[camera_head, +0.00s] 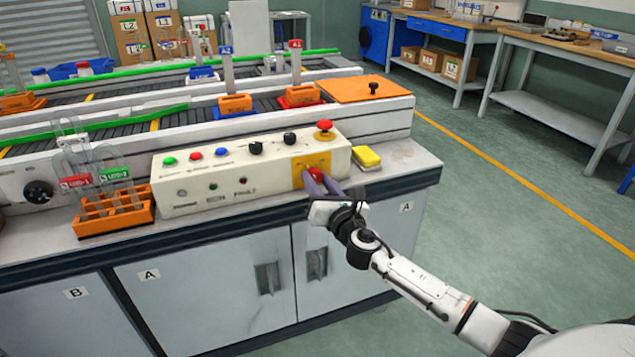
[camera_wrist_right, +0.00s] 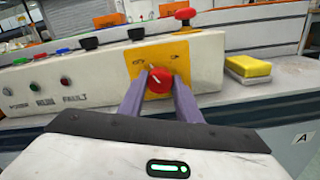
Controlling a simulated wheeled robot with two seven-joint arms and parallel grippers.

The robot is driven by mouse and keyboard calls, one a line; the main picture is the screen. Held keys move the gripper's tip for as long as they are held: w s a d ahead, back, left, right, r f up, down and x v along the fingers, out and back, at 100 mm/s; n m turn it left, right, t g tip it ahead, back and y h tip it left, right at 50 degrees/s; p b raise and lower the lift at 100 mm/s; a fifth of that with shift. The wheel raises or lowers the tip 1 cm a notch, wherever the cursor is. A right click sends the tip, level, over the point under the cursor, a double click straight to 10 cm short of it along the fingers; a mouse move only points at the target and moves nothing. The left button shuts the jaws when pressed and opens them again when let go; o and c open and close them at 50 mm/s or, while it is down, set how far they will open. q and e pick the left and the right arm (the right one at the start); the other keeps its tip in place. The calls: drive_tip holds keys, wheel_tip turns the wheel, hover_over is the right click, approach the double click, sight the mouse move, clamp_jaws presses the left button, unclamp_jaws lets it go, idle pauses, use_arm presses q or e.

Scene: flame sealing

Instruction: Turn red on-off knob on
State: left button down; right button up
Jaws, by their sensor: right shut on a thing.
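The red knob (camera_wrist_right: 158,83) sits on a yellow plate (camera_wrist_right: 172,52) on the front of the white control box. A white mark on the knob points up and left. In the head view the red knob (camera_head: 316,174) is partly hidden by my right gripper (camera_head: 318,178). My right gripper's two purple fingers (camera_wrist_right: 159,86) are shut on the knob, one on each side. The lettering on the plate is too small to read. My left gripper is not in view.
The control box (camera_head: 245,192) carries coloured buttons, black knobs and a red mushroom button (camera_head: 324,130) on top. A yellow sponge (camera_head: 366,158) lies right of the box. An orange rack (camera_head: 112,213) with glass tubes stands to the left.

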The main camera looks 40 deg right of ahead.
drive_tip(key=m, duration=0.3)
drive_tip(key=shift+f+m, duration=0.1)
drive_tip(key=shift+m, duration=0.3)
drive_tip(key=m, duration=0.3)
drive_tip(key=shift+m+b, duration=0.3)
drive_tip(key=shift+b, duration=0.1)
drive_tip(key=m, duration=0.3)
drive_tip(key=shift+m, duration=2.2)
drive_tip(key=o, duration=1.1)
drive_tip(key=shift+s, duration=0.1)
drive_tip(key=p+v, duration=0.1)
drive_tip(key=v, duration=0.9)
drive_tip(key=shift+a, duration=0.1)
